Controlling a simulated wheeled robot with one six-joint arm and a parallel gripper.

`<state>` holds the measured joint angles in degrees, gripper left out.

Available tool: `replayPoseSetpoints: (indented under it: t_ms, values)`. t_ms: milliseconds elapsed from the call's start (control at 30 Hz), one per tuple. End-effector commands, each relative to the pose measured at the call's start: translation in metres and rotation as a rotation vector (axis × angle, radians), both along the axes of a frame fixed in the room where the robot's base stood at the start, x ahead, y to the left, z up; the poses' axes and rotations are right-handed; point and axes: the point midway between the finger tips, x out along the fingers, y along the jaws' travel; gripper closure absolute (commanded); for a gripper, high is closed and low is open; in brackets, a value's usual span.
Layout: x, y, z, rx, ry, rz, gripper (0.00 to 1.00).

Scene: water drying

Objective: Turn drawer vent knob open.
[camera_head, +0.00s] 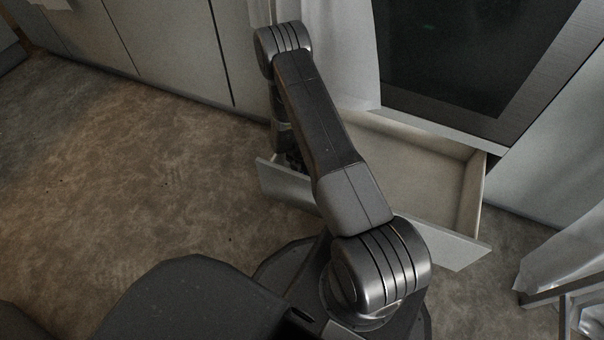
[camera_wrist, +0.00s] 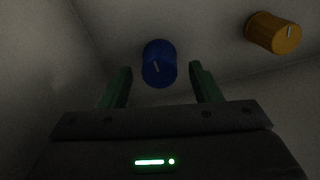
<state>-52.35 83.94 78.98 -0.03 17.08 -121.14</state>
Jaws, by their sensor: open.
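In the wrist view, a blue knob (camera_wrist: 159,64) with a pale pointer line sits between and just beyond the two green fingertips of my gripper (camera_wrist: 160,84). The fingers are apart, with a gap on each side of the knob. An orange knob (camera_wrist: 273,33) with a pale pointer line is at the upper right, outside the fingers. Which knob is the vent knob I cannot tell. In the head view, an open drawer (camera_head: 453,245) is pulled out below a dark-fronted appliance. My arm reaches down at the drawer's left end, and the arm hides the gripper and knobs there.
A dark glass-fronted appliance (camera_head: 455,50) stands above the drawer. White cloth (camera_head: 345,55) hangs beside it, close to my arm. Pale cabinet fronts (camera_head: 170,40) line the back left. The floor (camera_head: 130,180) to the left is clear. More white cloth on a rack (camera_head: 570,265) is at the right.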

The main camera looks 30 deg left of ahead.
Motion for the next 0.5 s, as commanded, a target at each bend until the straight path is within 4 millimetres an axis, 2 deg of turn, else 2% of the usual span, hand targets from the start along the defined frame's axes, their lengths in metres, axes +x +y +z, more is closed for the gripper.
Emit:
replayPoseSetpoints:
  t_ms: [267,367,500]
  values:
    - [0.0000,-0.0001,-0.0019,0.000,0.000,0.000,0.43]
    - [0.0000,-0.0001,-0.0018,0.000,0.000,0.000,0.58]
    - [-0.0001,-0.0001,-0.0017,0.000,0.000,0.000,0.86]
